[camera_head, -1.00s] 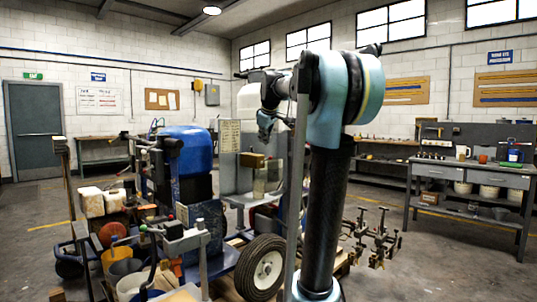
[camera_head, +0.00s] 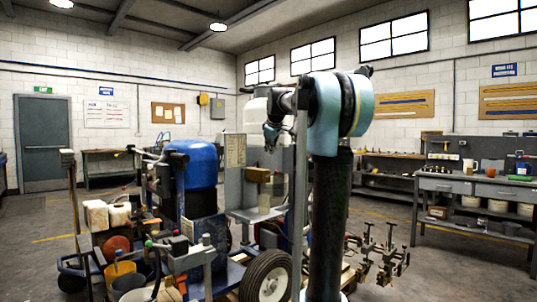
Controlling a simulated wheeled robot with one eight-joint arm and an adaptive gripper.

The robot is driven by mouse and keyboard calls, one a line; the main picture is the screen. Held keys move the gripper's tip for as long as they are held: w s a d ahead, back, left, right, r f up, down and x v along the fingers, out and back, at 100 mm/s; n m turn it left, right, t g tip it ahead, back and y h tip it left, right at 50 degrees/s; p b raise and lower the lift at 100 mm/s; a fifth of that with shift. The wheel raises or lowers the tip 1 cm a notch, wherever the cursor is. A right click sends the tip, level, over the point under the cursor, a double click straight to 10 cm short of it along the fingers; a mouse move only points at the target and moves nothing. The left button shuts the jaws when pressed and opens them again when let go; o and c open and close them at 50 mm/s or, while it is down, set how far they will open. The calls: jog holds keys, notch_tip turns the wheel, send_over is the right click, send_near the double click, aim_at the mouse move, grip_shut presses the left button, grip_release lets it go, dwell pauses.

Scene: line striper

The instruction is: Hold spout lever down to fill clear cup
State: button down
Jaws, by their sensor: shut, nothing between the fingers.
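My gripper (camera_head: 270,141) points down at the end of my raised arm, in front of a pale tank (camera_head: 255,120) near the middle of the view. It looks shut and holds nothing. Below it is a brass-coloured block (camera_head: 258,175), apart from the gripper, on a grey metal stand (camera_head: 236,188). A faint clear shape, perhaps the cup, shows under the block (camera_head: 265,200). I cannot make out the spout lever or any liquid.
A cart with a blue tank (camera_head: 190,165), a black wheel (camera_head: 266,277) and buckets (camera_head: 122,272) crowds the left and front. A workbench (camera_head: 475,188) stands at the right. Metal clamps (camera_head: 378,252) lie low beside my arm. Open floor shows between them and the bench.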

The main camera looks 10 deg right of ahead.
jog(key=w+d+f, duration=0.2)
jog(key=w+f, duration=0.4)
jog(key=f, duration=0.2)
jog(key=shift+f, duration=0.4)
